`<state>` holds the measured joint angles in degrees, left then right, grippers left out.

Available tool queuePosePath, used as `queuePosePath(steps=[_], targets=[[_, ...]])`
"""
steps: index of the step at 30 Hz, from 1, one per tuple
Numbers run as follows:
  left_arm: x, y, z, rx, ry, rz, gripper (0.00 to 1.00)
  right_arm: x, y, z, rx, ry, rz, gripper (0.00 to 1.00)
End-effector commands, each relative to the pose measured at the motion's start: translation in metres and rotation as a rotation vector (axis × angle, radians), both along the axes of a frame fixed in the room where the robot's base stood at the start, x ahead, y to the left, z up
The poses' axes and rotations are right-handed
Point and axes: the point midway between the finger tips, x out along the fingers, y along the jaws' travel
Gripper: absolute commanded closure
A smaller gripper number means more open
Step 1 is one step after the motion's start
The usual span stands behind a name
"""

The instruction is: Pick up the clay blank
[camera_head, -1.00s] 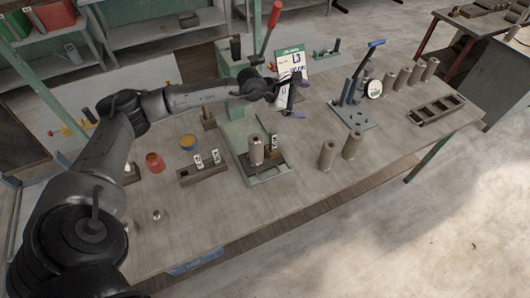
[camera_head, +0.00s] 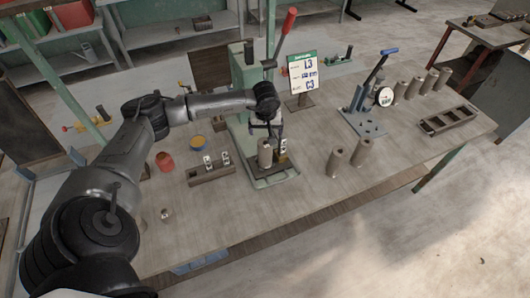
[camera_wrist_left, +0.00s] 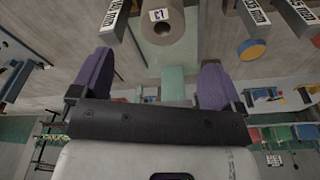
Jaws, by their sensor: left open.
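A grey-brown cylindrical clay blank (camera_head: 265,155) stands upright on the base of the green press. In the left wrist view a clay blank (camera_wrist_left: 170,45) with a hole in its end and a small label shows at the top centre. My left gripper (camera_head: 266,130) is just above the blank at the press. In the left wrist view its purple fingers (camera_wrist_left: 157,78) are apart with nothing between them, and the blank lies beyond the gap. I cannot tell whether a finger touches it. My right gripper is not in view.
The green press (camera_head: 240,75) with a red-handled lever rises behind the blank. A sign (camera_head: 303,74) stands to its right. A slotted block (camera_head: 210,174) with labelled pieces sits to its left. Two more cylinders (camera_head: 336,161) stand to the right. The front table area is clear.

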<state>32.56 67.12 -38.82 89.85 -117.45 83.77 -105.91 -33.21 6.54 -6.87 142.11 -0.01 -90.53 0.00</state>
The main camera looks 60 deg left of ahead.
Motion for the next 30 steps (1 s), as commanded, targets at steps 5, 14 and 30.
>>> queuePosePath(steps=[5, 14, 30], targets=[[0.002, 0.003, -0.028, -0.002, 0.001, 0.002, 0.07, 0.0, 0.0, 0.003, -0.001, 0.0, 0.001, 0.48], [0.003, 0.006, -0.046, -0.001, -0.001, 0.001, 0.07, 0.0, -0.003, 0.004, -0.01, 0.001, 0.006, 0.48], [0.004, 0.011, -0.097, -0.001, -0.002, 0.002, 0.07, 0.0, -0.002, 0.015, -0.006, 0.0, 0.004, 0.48]])
